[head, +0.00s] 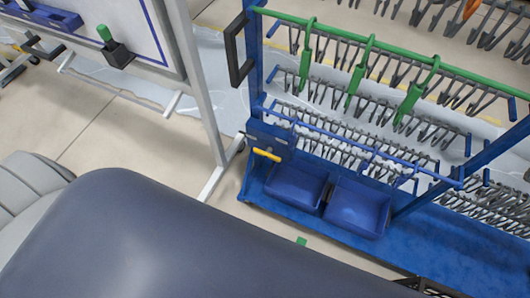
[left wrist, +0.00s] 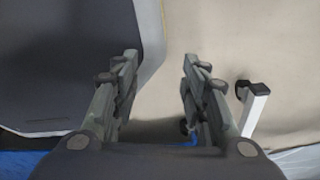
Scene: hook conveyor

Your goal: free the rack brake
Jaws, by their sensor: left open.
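The blue rack (head: 249,100) stands right of centre in the head view. A yellow lever (head: 266,155) sticks out of a blue plate low on its left end; it looks like the brake lever, and nothing touches it. My left gripper (left wrist: 158,62) shows only in the left wrist view. My right gripper is in neither view.
Two blue bins (head: 357,208) sit on the rack's base. Green hooks (head: 307,56) and grey hooks hang above. A black handle (head: 238,50) juts from the rack's left side. A whiteboard stand (head: 203,90) is just left. A pale metal foot (left wrist: 254,108) is right of my left fingers.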

